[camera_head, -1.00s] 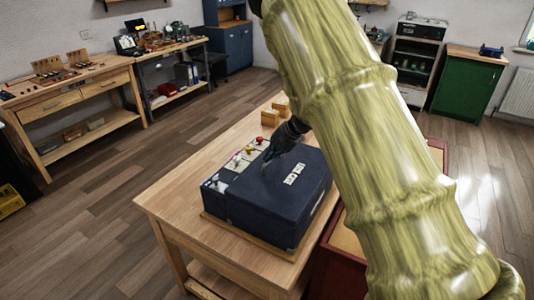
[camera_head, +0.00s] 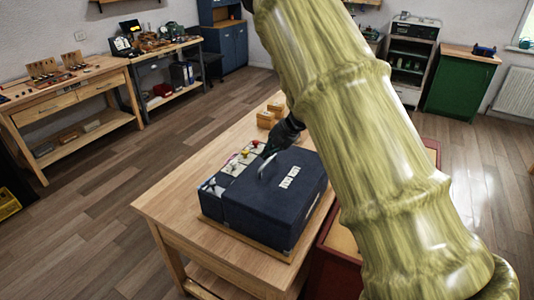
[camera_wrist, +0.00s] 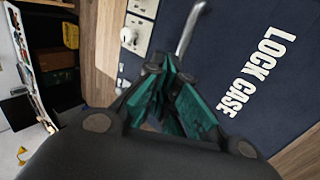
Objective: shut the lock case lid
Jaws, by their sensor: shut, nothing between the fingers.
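The dark blue lock case (camera_head: 245,214) stands on a wooden table. Its lid (camera_head: 305,168) lies flat over the case, with white lettering on top; I see no clear gap under it. The wrist view shows the lid (camera_wrist: 225,75) close up, reading "LOCK CASE". A bent silver handle (camera_head: 264,168) stands up at the lid's left side; it also shows in the wrist view (camera_wrist: 187,30). My gripper (camera_head: 270,152) is shut and empty, with its green fingertips (camera_wrist: 164,72) close by the handle. I cannot tell if they touch it.
A pale strip with several coloured knobs (camera_head: 245,153) runs along the case's far left side. Small wooden blocks (camera_head: 266,119) sit behind it. The table (camera_head: 165,198) is bare at the left. A red-sided cabinet (camera_head: 328,262) stands close at the right.

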